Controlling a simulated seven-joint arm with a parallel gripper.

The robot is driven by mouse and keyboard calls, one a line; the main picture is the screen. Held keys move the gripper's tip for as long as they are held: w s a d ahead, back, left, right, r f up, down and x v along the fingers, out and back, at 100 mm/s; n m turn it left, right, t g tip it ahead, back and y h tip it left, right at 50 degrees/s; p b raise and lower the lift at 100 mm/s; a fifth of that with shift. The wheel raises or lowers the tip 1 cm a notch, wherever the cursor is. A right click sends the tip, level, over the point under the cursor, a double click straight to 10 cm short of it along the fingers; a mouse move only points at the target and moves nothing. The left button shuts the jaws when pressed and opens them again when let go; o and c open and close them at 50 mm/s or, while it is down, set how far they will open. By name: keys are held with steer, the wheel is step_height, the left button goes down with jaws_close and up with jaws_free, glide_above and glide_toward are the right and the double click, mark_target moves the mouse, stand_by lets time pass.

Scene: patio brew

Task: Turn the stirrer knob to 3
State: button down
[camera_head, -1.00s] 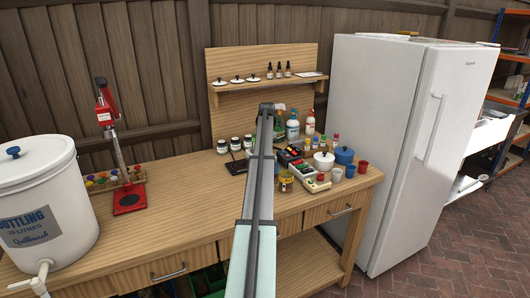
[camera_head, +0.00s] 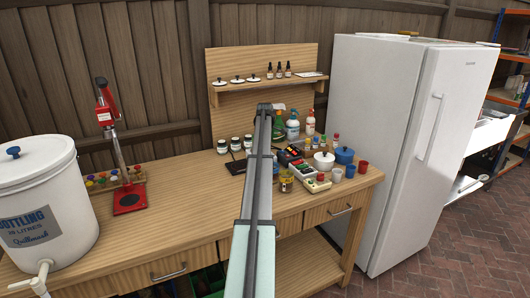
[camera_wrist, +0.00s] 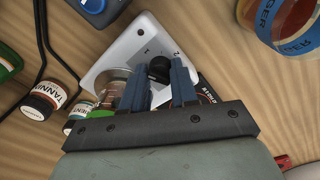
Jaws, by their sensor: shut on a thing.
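The stirrer (camera_wrist: 125,48) is a white box in the wrist view, set at a tilt in the picture, with small dark marks on its face. Its black knob (camera_wrist: 159,68) sits between the two blue fingers of my gripper (camera_wrist: 160,72), which is shut on it. In the head view my arm covers the stirrer, the knob and the fingers.
In the wrist view, small labelled jars (camera_wrist: 42,100) stand left of the stirrer, a black cable (camera_wrist: 42,40) runs at far left, and an orange jar (camera_wrist: 285,22) stands upper right. In the head view, a white pot (camera_head: 324,161) and cups crowd the bench's right.

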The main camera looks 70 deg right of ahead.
steer(key=m, duration=0.4)
steer(key=shift+m, duration=0.3)
steer(key=m, duration=0.4)
steer(key=shift+m+g, duration=0.3)
steer(key=m, duration=0.4)
steer(key=shift+m, duration=0.3)
steer(key=m, duration=0.4)
steer(key=shift+m+y, duration=0.3)
steer(key=shift+m, duration=0.1)
steer(key=c, duration=0.9)
jaws_free()
steer(key=shift+d, duration=0.1)
step_height(320, 180, up, 14)
steer(key=shift+w, duration=0.35)
